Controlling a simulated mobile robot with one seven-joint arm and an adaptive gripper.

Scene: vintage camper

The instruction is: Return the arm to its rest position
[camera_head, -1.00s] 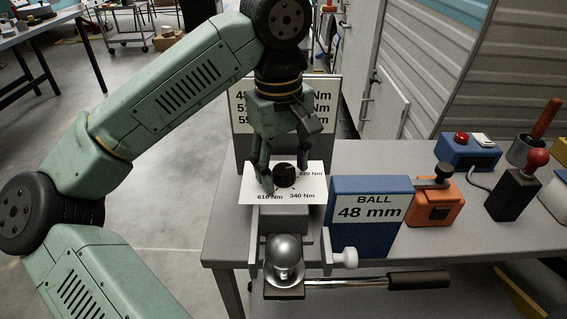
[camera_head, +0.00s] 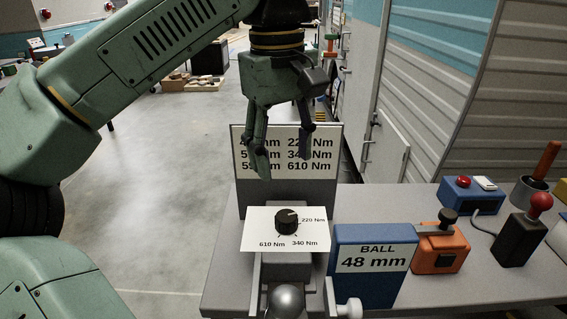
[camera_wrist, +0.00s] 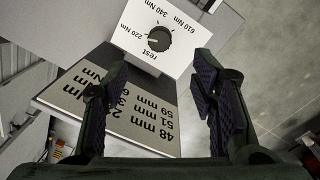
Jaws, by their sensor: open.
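My gripper (camera_head: 283,160) is open and empty in the head view. It hangs in front of the upright torque chart (camera_head: 318,178), above and behind the black dial knob (camera_head: 286,221). The knob sits on a white plate (camera_head: 258,238) marked 220, 340 and 610 Nm. In the wrist view the knob (camera_wrist: 159,39) shows beyond the fingertips, and its plate also bears the word "rest". The knob's white mark points toward the 220 Nm side in the head view. The fingers touch nothing that I can see.
A blue block (camera_head: 368,283) labelled "BALL 48 mm" stands right of the dial. An orange box (camera_head: 440,249), a red-topped joystick (camera_head: 523,232) and a blue button box (camera_head: 470,193) stand farther right on the grey bench (camera_head: 228,287). A silver ball (camera_head: 286,300) is in front. Open floor lies left.

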